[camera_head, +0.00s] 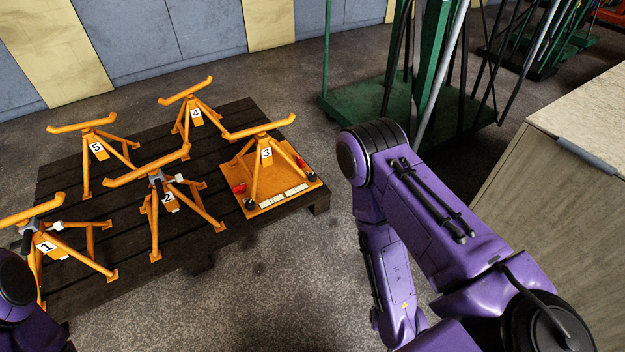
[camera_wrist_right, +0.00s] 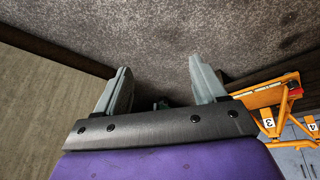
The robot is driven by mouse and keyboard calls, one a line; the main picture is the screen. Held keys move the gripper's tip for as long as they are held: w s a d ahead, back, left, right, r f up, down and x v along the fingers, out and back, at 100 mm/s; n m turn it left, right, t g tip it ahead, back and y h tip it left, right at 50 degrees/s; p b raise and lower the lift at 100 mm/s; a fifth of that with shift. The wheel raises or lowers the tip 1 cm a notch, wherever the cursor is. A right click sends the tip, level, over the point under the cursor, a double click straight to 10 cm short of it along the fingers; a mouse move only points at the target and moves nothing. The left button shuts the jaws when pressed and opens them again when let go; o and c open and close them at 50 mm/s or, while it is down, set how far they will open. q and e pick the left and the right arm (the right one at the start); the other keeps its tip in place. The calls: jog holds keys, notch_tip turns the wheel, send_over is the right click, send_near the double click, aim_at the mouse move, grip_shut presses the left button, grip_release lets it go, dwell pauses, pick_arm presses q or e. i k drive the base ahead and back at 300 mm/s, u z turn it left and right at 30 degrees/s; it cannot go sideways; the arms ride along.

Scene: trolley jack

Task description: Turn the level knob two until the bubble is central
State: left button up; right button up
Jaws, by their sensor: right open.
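An orange levelling plate (camera_head: 283,184) lies on the right part of the dark pallet, under the orange stand numbered 3 (camera_head: 266,155). Pale level strips (camera_head: 296,190) run along its front edge; the bubble is too small to make out. A red knob (camera_head: 239,188) sits at its left side and another red part (camera_head: 301,162) at its right. Small dark knobs stand at the front left (camera_head: 250,204) and right (camera_head: 311,177) corners. I cannot read which is knob two. My right gripper (camera_wrist_right: 160,84) is open and empty over bare floor in the right wrist view. My left gripper is out of view.
Several other orange numbered stands occupy the dark pallet (camera_head: 190,250), including 1 (camera_head: 46,247), 2 (camera_head: 167,197) and 4 (camera_head: 196,113). A green trolley (camera_head: 340,107) stands behind my right arm. A pale cabinet (camera_head: 590,130) is at right. Floor before the pallet is clear.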

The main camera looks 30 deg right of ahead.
aim_at(311, 177)
jog(key=z, duration=0.4)
jog(key=i, duration=1)
jog(key=u, duration=0.4)
